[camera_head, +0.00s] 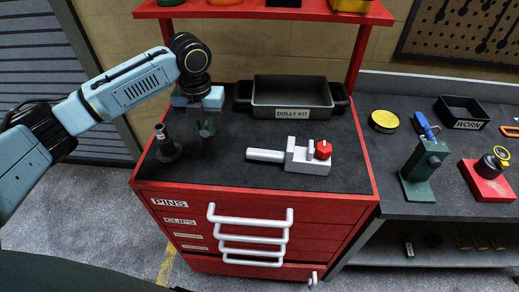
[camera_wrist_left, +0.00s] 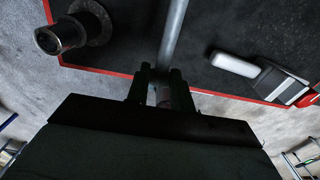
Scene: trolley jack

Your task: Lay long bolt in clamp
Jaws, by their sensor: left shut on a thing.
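My left gripper (camera_head: 207,131) points down over the left part of the trolley top, between a dark round stand and the silver clamp. It is shut on the long bolt (camera_wrist_left: 174,35), a thin grey rod that runs up the left wrist view from the fingertips (camera_wrist_left: 160,92). The head view does not show the bolt clearly; the gripper hides it. A silver block with a white round bar and a red knob, which looks like the clamp (camera_head: 303,160), lies to the right, apart from the gripper. It also shows in the left wrist view (camera_wrist_left: 279,85). My right gripper is out of view.
The dark round stand (camera_head: 168,149) is close left of the gripper. A dark tray labelled DOLLY KIT (camera_head: 291,112) stands at the back of the red trolley (camera_head: 170,231). A grey bench at right holds a green stand (camera_head: 420,178). The trolley's front middle is clear.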

